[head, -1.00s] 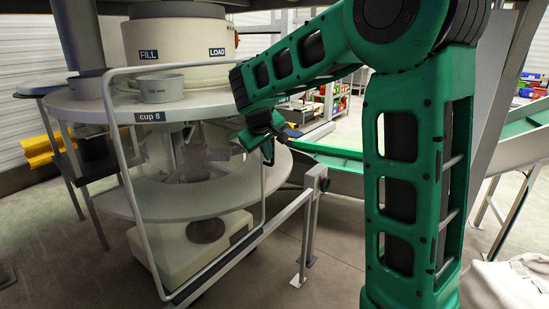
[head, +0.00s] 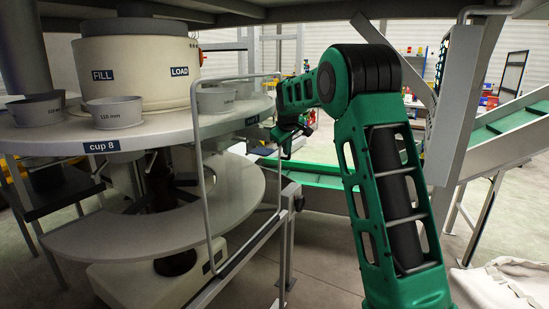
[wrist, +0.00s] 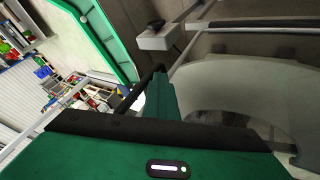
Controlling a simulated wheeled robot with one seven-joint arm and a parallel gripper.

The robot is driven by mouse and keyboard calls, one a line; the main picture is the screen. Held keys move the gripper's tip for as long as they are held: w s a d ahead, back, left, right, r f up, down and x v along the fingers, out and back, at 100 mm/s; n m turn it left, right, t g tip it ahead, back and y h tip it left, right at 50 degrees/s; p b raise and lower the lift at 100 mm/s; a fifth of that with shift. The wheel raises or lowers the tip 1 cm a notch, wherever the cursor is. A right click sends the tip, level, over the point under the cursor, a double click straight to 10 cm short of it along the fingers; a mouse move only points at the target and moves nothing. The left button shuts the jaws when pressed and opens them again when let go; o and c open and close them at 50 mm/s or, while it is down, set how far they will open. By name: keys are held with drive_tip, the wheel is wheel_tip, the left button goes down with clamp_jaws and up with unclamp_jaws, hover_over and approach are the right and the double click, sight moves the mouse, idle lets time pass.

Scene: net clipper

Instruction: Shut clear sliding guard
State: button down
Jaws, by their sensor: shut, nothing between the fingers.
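The clear guard is a panel in a pale tubular frame (head: 204,190), standing upright on a rail beside the round machine. Its far upright passes close to my gripper (head: 284,154), which is shut and empty. I cannot tell whether the gripper touches the frame. In the wrist view my gripper (wrist: 159,90) points towards a grey post top with a dark knob. The guard's far lower corner is hard to make out.
The grey rail (head: 245,253) runs to a post with a dark knob (head: 298,203). The round table (head: 45,137) carries cups and a "cup 8" label. A green conveyor (head: 320,178) lies behind my arm. A grey panel (head: 462,105) stands right. Some floor is open at centre.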

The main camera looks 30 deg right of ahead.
drive_tip(key=shift+w+d+r, duration=0.1)
drive_tip(key=shift+w+d, duration=0.6)
drive_tip(key=shift+d, duration=0.3)
drive_tip(key=shift+w+d+r, duration=0.1)
drive_tip(key=shift+w+d, duration=0.6)
drive_tip(key=shift+d, duration=0.3)
drive_tip(key=shift+d, duration=0.1)
drive_tip(key=s+a+r, duration=0.7)
drive_tip(key=shift+r, duration=0.2)
